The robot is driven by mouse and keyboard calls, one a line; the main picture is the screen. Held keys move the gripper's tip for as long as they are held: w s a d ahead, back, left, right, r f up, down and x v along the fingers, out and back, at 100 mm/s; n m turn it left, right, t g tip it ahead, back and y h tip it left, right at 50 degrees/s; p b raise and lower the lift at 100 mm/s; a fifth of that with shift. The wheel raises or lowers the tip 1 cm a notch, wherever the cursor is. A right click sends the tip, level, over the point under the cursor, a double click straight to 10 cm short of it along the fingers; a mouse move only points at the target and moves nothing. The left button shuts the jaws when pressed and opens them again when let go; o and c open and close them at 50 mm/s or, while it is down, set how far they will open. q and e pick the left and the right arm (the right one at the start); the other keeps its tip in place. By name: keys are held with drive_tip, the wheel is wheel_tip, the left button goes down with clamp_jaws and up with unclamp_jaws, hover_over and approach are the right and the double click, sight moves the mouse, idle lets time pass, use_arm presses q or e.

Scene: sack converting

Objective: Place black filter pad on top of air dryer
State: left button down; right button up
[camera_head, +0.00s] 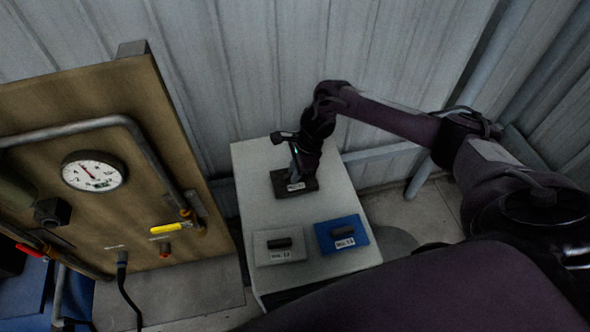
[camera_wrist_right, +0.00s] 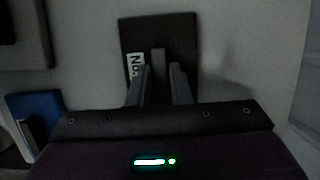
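The black filter pad (camera_head: 281,184) lies flat at the far end of the pale table, with a white label on its near side. In the right wrist view the pad (camera_wrist_right: 184,40) has an upright handle in its middle and a label reading "No." at its left. My right gripper (camera_head: 294,168) is over the pad, pointing down. In the wrist view its two fingers (camera_wrist_right: 160,78) are apart, one on each side of the handle's line, with a gap showing; I cannot tell whether they touch it. My left gripper is out of view. I cannot identify the air dryer.
A grey pad (camera_head: 262,255) and a blue pad (camera_head: 353,228), each with a black handle and label, lie at the near end of the table (camera_head: 256,160). A wooden panel (camera_head: 140,220) with a gauge (camera_head: 93,172), pipes and valves stands at left. A corrugated wall is behind.

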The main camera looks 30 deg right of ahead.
drive_tip(key=o, duration=0.3)
drive_tip(key=shift+r, duration=0.1)
drive_tip(key=b+v, duration=0.1)
drive_tip(key=v, duration=1.1)
drive_tip(key=shift+b, duration=0.4)
